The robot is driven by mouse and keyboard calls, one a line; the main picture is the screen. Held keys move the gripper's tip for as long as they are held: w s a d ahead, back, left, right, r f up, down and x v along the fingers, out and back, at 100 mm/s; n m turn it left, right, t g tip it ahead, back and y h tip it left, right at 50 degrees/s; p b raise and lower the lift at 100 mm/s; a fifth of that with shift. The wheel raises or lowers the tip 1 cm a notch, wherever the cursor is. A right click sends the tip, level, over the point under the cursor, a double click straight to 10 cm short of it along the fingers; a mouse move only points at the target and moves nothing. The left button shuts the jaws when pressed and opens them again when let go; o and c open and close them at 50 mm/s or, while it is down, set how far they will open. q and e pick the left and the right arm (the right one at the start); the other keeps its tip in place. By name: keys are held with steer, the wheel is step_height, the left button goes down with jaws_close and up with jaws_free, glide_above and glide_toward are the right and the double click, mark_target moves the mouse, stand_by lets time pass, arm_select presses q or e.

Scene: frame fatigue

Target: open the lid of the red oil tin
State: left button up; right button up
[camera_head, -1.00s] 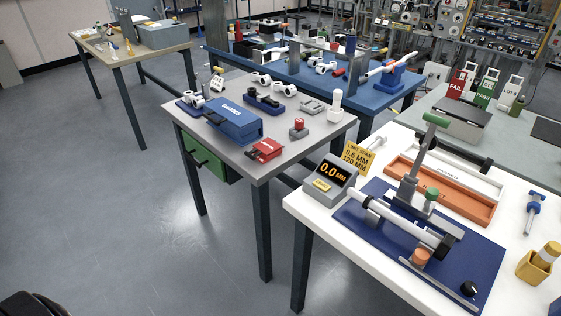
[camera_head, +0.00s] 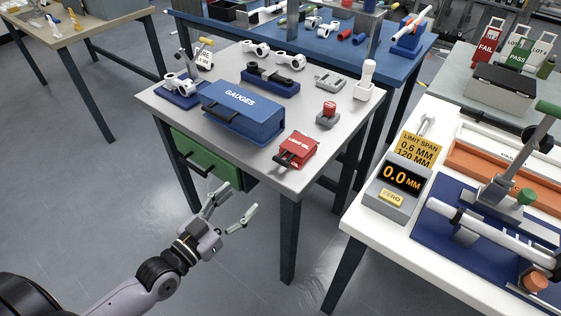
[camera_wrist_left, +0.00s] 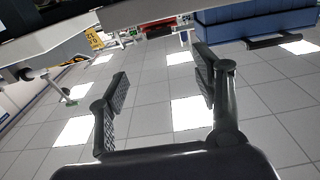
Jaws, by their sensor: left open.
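The red oil tin (camera_head: 299,147) sits near the front edge of the grey table. It is a small red box with a white-lettered top and a dark handle at its front; its lid looks closed. My left gripper (camera_head: 237,203) is in front of and below the table edge, lower left of the tin and apart from it. Its two fingers are spread with nothing between them. In the left wrist view the open fingers (camera_wrist_left: 160,92) show over the floor, and a red patch of the tin (camera_wrist_left: 158,28) shows beyond them. My right gripper is not in view.
The blue GAUGES box (camera_head: 241,112) stands left of the tin, and a red-topped grey item (camera_head: 328,114) behind it. A green drawer (camera_head: 207,160) hangs under the grey table (camera_head: 168,110). A white table (camera_head: 362,226) with a gauge display (camera_head: 399,190) is at right.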

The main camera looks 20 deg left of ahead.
mark_target(279, 162)
arm_select(q)
steer(key=x, duration=1.7)
steer(key=shift+p, duration=0.35)
jaws_close()
